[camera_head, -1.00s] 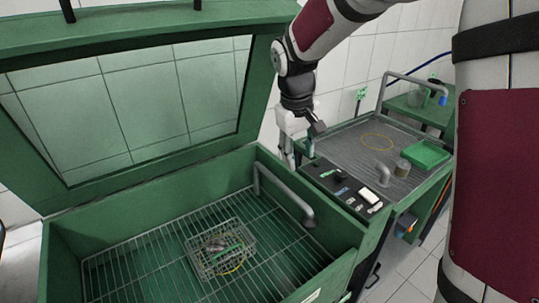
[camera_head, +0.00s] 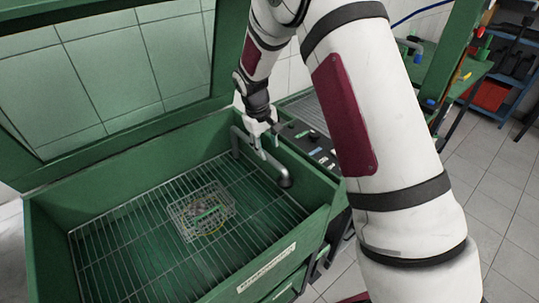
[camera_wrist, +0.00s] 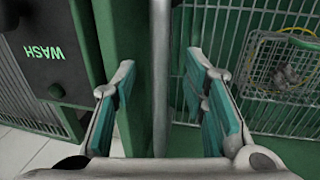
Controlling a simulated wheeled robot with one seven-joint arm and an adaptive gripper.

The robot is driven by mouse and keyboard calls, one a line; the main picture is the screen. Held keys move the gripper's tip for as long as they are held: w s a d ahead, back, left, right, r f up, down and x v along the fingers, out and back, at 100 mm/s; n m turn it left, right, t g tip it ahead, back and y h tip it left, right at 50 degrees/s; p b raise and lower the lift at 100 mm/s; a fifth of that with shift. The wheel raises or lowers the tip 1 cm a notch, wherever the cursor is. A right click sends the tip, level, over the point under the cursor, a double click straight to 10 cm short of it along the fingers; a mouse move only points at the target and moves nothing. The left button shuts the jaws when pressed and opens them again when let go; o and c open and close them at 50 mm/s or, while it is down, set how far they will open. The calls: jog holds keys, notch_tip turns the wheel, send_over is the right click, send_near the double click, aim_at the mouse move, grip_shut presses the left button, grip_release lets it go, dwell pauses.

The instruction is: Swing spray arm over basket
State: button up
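The spray arm (camera_head: 284,180) is a grey bent pipe along the right inner side of the green wash tank. In the wrist view a grey pipe, apparently the spray arm (camera_wrist: 161,70), runs upright in the gap between my finger pads. My gripper (camera_head: 265,145) is open, with its fingers at the pipe near the tank's right wall. In the wrist view my gripper (camera_wrist: 165,110) shows two teal pads apart; contact with the pipe cannot be told. The wire basket (camera_head: 205,212) sits on the tank's rack with small parts inside; it also shows in the wrist view (camera_wrist: 285,68).
The tank's raised green lid (camera_head: 228,60) stands behind. The control panel (camera_head: 308,142) adjoins the tank's right wall, and a WASH label (camera_wrist: 48,56) shows at left in the wrist view. The rack (camera_head: 130,235) around the basket is mostly clear.

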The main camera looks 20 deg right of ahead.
aim_at(270, 157)
jog(key=shift+w+d+f, duration=0.1)
jog(key=shift+d+f, duration=0.05)
jog(key=shift+f, duration=0.7)
jog(key=shift+w+d+f, duration=0.1)
jog(key=shift+d+f, duration=0.1)
jog(key=shift+f, duration=0.6)
jog(key=shift+d+f, duration=0.15)
jog(key=shift+f, duration=0.7)
grip_shut()
